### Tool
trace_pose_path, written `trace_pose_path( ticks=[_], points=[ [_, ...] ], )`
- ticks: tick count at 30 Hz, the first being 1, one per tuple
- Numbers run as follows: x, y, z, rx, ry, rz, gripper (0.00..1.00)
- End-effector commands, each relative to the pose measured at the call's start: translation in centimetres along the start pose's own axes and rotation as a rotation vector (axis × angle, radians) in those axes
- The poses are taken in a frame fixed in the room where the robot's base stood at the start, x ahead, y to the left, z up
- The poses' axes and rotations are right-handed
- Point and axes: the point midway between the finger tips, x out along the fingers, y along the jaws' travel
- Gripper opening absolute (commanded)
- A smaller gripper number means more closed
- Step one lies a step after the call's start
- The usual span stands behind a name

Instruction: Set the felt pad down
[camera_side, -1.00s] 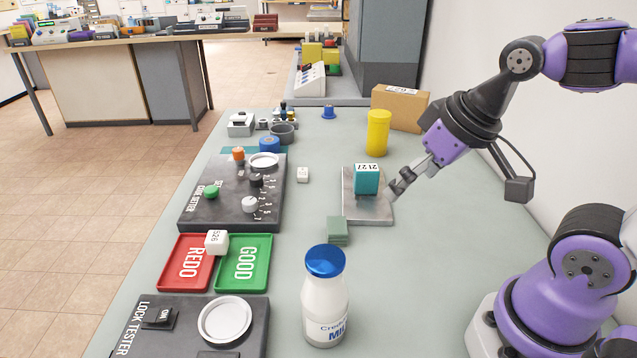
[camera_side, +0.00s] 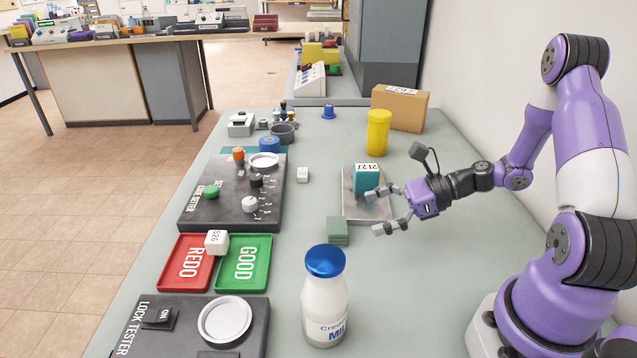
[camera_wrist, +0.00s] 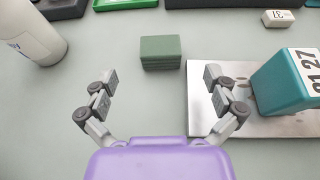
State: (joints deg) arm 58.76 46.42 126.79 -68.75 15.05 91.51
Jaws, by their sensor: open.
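The felt pad is likely the small green block (camera_side: 337,230), which lies on the table left of the metal plate's near corner. In the wrist view the green block (camera_wrist: 161,52) sits ahead of the fingertips, between their lines. My gripper (camera_side: 377,211) is open and empty, low over the near right part of the metal plate (camera_side: 360,213), with its fingers pointing left toward the block. In the wrist view my open gripper (camera_wrist: 160,75) has clear table between its fingers. The fingers do not touch the block.
A teal numbered block (camera_side: 367,180) stands on the metal plate, close to one finger. A milk bottle (camera_side: 325,298) stands nearer the camera. Red (camera_side: 186,262) and green (camera_side: 244,263) trays lie left. A yellow cylinder (camera_side: 377,133) and cardboard box (camera_side: 400,107) stand behind.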

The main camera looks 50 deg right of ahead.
Motion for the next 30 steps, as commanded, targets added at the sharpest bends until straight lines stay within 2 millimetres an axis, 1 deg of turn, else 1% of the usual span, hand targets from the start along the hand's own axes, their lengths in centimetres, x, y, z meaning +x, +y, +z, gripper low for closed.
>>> trace_pose_path(
  ticks=[1, 3, 10, 15, 18, 21, 26, 27, 28, 29, 30],
  points=[
    [1.0, 0.2, 0.0, -0.001, 0.000, 0.008, 1.00],
    [2.1, 0.2, 0.0, -0.003, 0.002, 0.009, 1.00],
    [4.3, 0.2, -0.2, -0.004, 0.004, 0.008, 1.00],
    [7.2, 0.1, -0.6, -0.006, 0.005, 0.011, 1.00],
    [8.3, 0.1, -0.6, -0.006, 0.005, 0.007, 1.00],
    [8.8, 0.0, -0.6, -0.005, 0.004, 0.005, 1.00],
    [8.8, 0.0, -0.5, -0.005, 0.004, 0.003, 1.00],
    [8.8, 0.0, -0.5, -0.005, 0.005, 0.004, 0.90],
    [8.8, 0.0, -0.5, -0.006, 0.005, 0.004, 0.75],
    [8.7, 0.0, -0.5, -0.006, 0.005, 0.004, 0.67],
    [8.7, 0.0, -0.5, -0.006, 0.005, 0.004, 0.56]
  ],
)
